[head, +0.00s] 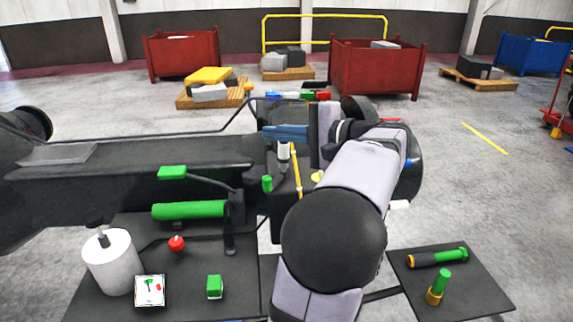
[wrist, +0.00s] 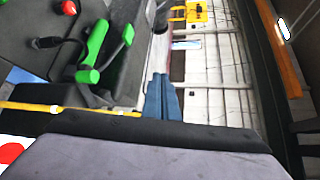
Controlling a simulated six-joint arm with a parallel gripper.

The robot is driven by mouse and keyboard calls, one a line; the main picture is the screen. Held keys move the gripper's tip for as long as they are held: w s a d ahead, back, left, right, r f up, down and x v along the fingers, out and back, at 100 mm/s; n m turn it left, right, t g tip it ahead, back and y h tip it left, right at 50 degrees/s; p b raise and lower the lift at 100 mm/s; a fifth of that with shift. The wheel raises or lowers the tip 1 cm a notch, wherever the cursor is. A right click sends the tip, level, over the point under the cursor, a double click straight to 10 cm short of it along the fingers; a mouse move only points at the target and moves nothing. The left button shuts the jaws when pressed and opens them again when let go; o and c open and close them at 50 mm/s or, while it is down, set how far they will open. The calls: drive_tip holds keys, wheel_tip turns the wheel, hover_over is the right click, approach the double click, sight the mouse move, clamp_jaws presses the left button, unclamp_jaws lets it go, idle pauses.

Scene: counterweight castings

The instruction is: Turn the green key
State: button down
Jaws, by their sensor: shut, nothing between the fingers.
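Several green parts show in the head view, and I cannot tell for sure which is the key. A small upright green piece (head: 267,184) stands at the left side of the dark block in the middle. A flat green piece (head: 172,172) and a thick green bar (head: 190,210) are further left; a long green handle (wrist: 92,50) shows in the wrist view. My gripper (head: 268,133) has blue fingers, shut and empty, pointing left above the block. The fingers also show in the wrist view (wrist: 162,80), apart from the green parts. My arm hides the block's right side.
A yellow rod (head: 296,172) stands near the block.

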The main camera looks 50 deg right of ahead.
drive_tip(key=s+d+f+n+g+y+p, duration=0.1)
drive_tip(key=s+d+f+n+g, duration=0.15)
drive_tip(key=s, duration=0.45)
drive_tip(key=s+d+f+n+g+p, duration=0.1)
drive_tip(key=s+f+n+g+p, duration=0.1)
drive_tip(key=s+g, duration=0.3)
drive_tip(key=p, duration=0.3)
approach(270, 181)
wheel_tip(270, 181, down, 5)
drive_tip(key=w, duration=0.1)
drive_tip(key=shift+w+a+f+t, duration=0.1)
drive_tip(key=shift+w+t, duration=0.15)
drive_tip(key=shift+w, duration=0.2)
drive_tip(key=shift+w+a+f+t, duration=0.1)
drive_tip(key=shift+w+t, duration=0.1)
drive_tip(key=shift+w, duration=0.2)
drive_tip(key=shift+w+a+m+h+b, duration=0.55)
drive_tip(key=shift+w+a+b, duration=0.2)
drive_tip(key=shift+w+b, duration=0.35)
drive_tip(key=shift+s, duration=0.15)
